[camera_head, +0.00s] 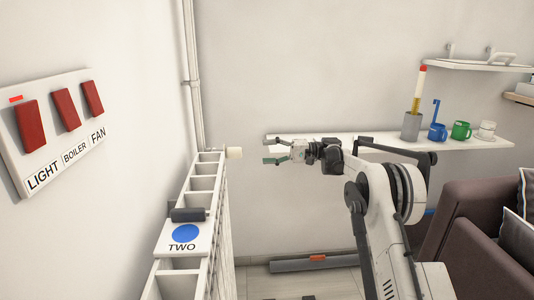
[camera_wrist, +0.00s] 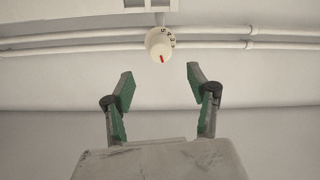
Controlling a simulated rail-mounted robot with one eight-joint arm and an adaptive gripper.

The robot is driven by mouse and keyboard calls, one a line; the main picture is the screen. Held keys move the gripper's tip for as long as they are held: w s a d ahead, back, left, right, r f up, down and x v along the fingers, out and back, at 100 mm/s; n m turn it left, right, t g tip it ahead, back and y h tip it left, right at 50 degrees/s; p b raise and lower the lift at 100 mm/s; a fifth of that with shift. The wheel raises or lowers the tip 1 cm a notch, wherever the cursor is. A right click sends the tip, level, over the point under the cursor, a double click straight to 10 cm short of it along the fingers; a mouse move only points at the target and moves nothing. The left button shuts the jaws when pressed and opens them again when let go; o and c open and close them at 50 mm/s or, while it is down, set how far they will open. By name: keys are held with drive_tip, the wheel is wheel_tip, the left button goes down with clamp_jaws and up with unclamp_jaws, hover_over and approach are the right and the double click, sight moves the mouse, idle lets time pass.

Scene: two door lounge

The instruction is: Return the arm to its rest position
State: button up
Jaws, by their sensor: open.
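My gripper (camera_head: 274,152) is at the end of my arm, stretched to the left in front of the back shelf in the head view. Its two green-padded fingers are apart with nothing between them; they also show in the wrist view (camera_wrist: 160,90). A cream round knob (camera_head: 234,153) sticks out from the end of the white radiator, a little left of the fingertips. In the wrist view the knob (camera_wrist: 158,43) has numbers and a red mark, and lies beyond the fingertips, apart from them.
A white shelf (camera_head: 385,147) holds a grey holder (camera_head: 411,126), a blue mug (camera_head: 437,132), a green mug (camera_head: 461,131) and a white cup (camera_head: 487,130). The white radiator (camera_head: 222,225) is at left, a brown sofa (camera_head: 465,240) at right. Red switches (camera_head: 66,108) are on the left wall.

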drive_tip(key=s+a+r+m+t+h+p, duration=0.1)
drive_tip(key=s+r+m+t+h+p, duration=0.1)
drive_tip(key=s+r+h, duration=0.5)
drive_tip(key=s+d+r+t+h, duration=0.1)
drive_tip(key=s+r, duration=0.2)
drive_tip(key=s, duration=0.5)
drive_tip(key=s+d+r+t+h, duration=0.1)
drive_tip(key=s+r, duration=0.2)
drive_tip(key=s, duration=0.5)
drive_tip(key=s+d+f+t+h+p, duration=0.1)
drive_tip(key=s+d+f+h, duration=0.2)
drive_tip(key=s, duration=0.7)
drive_tip(key=s+d+f+t+h+p, duration=0.1)
drive_tip(key=s+d+f+h, duration=0.2)
drive_tip(key=s+d, duration=0.3)
drive_tip(key=s+d+f+t+h+p, duration=0.1)
drive_tip(key=s+d+f+h, duration=0.2)
drive_tip(key=s, duration=1.3)
drive_tip(key=shift+d+f+t, duration=0.2)
drive_tip(key=shift+d+t, duration=0.1)
drive_tip(key=shift+d, duration=0.4)
